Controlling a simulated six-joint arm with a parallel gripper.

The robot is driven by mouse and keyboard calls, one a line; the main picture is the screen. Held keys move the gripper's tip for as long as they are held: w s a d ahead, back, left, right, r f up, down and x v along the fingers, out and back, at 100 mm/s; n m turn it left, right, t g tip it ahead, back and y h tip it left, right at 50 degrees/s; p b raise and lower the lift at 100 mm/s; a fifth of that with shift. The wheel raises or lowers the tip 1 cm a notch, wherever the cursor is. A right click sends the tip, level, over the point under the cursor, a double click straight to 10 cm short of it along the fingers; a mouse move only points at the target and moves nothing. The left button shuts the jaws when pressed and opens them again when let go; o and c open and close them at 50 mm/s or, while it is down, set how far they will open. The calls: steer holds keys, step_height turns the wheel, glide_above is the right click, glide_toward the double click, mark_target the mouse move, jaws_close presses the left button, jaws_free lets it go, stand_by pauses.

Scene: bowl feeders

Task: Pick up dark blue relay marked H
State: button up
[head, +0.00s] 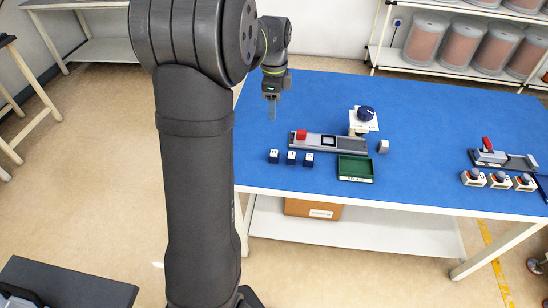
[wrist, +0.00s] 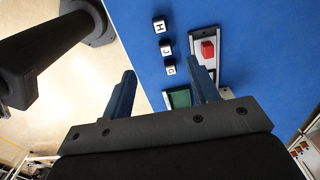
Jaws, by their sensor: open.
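The dark blue relay marked H (wrist: 159,25) stands on the blue table in the wrist view, its white top showing a black H. It is the farthest of a row from the green tray. From that order it is the leftmost relay (head: 274,157) in the head view, where its letter is too small to read. My gripper (head: 272,112) hangs above the table, behind the row in the head view. In the wrist view my gripper (wrist: 163,69) has its two fingers wide apart with nothing held. The H relay lies beyond the fingertips.
Relays marked J (wrist: 166,46) and G (wrist: 168,67) stand beside H. A grey fixture (head: 350,144) with a red block (head: 301,134) is behind the row. A green tray (head: 355,179) is to its right.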

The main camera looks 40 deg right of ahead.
steer(key=g+h, duration=0.3)
glide_toward(273, 152)
steer(key=x, duration=1)
steer(key=shift+s+d+f, duration=0.1)
steer(key=shift+f, duration=0.2)
steer(key=c, duration=1.1)
steer(key=shift+o, duration=0.2)
steer(key=shift+r, duration=0.1)
